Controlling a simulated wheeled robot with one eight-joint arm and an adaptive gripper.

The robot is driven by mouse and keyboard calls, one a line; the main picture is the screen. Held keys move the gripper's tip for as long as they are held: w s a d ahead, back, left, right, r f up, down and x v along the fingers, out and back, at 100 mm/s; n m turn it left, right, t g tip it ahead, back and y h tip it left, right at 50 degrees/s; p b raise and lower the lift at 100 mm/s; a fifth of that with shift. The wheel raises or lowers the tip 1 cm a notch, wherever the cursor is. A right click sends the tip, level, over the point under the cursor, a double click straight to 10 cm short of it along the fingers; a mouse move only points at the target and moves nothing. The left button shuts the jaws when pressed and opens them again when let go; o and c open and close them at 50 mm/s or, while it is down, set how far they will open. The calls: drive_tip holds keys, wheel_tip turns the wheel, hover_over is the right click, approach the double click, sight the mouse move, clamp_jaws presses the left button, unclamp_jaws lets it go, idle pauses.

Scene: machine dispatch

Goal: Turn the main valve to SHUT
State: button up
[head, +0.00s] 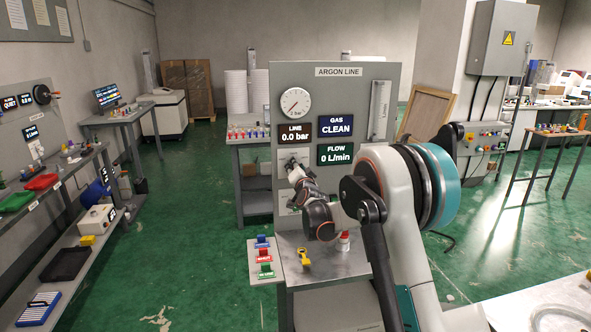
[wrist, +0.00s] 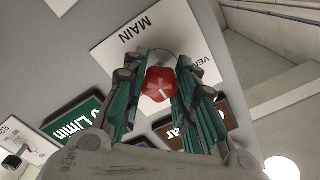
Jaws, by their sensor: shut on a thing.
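The main valve shows in the wrist view as a red knob (wrist: 160,88) with a pale mark on its face, by a white plate lettered MAIN (wrist: 133,33). My gripper (wrist: 160,82) has its two fingers on either side of the knob and is shut on it. In the head view my gripper (head: 292,166) reaches the lower left of the grey ARGON LINE panel (head: 338,82), and it and my arm hide the knob there. I cannot read which position the knob's mark points to.
The panel's displays read LINE 0.0 bar (head: 295,133), GAS CLEAN (head: 337,124) and FLOW 0 L/min (head: 335,154). A round gauge (head: 295,103) is above. On the bench below are a yellow item (head: 303,257) and a red-and-white item (head: 343,241).

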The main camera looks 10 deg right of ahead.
drive_tip(key=o, duration=1.1)
drive_tip(key=shift+s, duration=0.1)
drive_tip(key=s, duration=1.2)
drive_tip(key=shift+w, duration=0.1)
